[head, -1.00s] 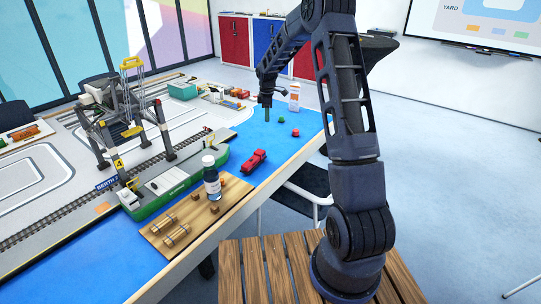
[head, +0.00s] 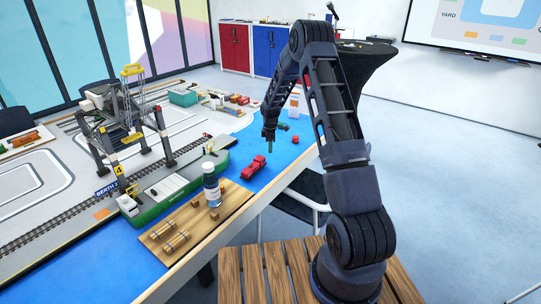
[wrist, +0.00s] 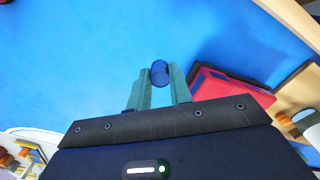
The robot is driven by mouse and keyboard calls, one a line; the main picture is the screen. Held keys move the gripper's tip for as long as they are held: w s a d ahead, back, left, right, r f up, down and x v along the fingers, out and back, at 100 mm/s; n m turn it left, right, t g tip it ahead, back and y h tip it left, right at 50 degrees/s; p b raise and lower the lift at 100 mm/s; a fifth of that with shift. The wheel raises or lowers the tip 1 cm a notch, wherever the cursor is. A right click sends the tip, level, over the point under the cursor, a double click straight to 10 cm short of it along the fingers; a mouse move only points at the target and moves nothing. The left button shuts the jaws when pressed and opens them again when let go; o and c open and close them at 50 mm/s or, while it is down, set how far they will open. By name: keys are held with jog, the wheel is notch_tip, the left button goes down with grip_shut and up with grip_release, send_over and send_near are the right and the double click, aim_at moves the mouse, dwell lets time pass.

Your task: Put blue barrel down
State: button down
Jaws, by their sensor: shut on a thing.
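The blue barrel (wrist: 159,73) is a small dark blue cylinder between the green fingertips of my gripper (wrist: 159,80) in the wrist view. My gripper is shut on it, above the bright blue mat (wrist: 75,65). In the head view my gripper (head: 270,146) points down over the blue strip of the table, just behind and right of a red toy truck (head: 253,167). The barrel cannot be made out there. In the wrist view the red truck (wrist: 222,85) is close to the right of the fingers. I cannot tell the barrel's exact height above the mat.
A wooden board (head: 165,234) with small logs and a white-capped bottle (head: 211,186) stands nearer the front. A green ship (head: 165,195) and a gantry crane (head: 125,115) are on the left. A small red item (head: 295,139) lies right of my gripper. Blue surface is free around it.

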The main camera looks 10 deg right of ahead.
aim_at(270, 160)
jog(key=shift+f, duration=2.4)
jog(key=c, duration=1.3)
grip_release()
jog(key=shift+f, duration=0.1)
